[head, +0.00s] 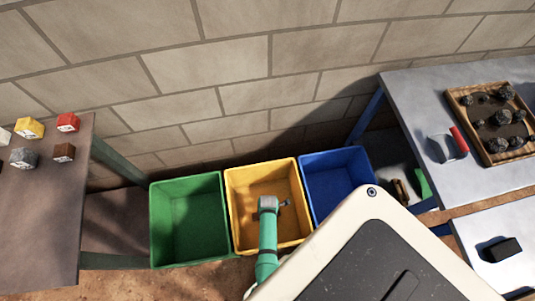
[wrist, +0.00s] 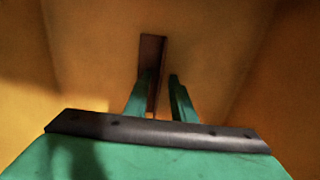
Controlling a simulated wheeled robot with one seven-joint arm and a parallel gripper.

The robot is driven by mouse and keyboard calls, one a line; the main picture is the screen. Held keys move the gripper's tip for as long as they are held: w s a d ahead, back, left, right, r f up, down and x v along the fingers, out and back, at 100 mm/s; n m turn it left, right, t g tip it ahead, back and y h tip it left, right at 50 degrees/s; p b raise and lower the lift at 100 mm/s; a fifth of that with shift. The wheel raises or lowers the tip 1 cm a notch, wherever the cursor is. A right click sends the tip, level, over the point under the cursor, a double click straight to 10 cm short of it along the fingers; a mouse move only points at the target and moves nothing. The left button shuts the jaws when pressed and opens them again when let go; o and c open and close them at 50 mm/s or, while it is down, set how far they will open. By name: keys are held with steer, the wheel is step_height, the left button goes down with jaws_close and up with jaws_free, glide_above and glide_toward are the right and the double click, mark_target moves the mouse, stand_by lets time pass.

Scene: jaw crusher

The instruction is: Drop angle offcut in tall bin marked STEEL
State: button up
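The angle offcut is a narrow brown-grey strip (wrist: 152,55) in the wrist view, beyond and partly behind the left finger. A gap shows between it and the right finger. My gripper (wrist: 162,80) has its two green fingers apart, pointing down into the yellow bin (head: 235,215). In the head view my gripper (head: 281,204) is over or inside that bin, and a small grey piece shows by its tip. I cannot tell whether the offcut touches the left finger or the bin floor. No STEEL marking is readable on any bin.
A green bin (head: 160,225) stands left of the yellow one and a blue bin (head: 340,155) right of it. A brown table (head: 40,220) with small coloured blocks is at left. A grey bench (head: 415,95) with a wooden tray of dark rocks (head: 455,98) is at right.

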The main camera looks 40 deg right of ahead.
steer(key=shift+s, duration=0.1)
step_height(320, 180, up, 12)
steer(key=shift+r, duration=0.15)
stand_by(0.6)
stand_by(0.5)
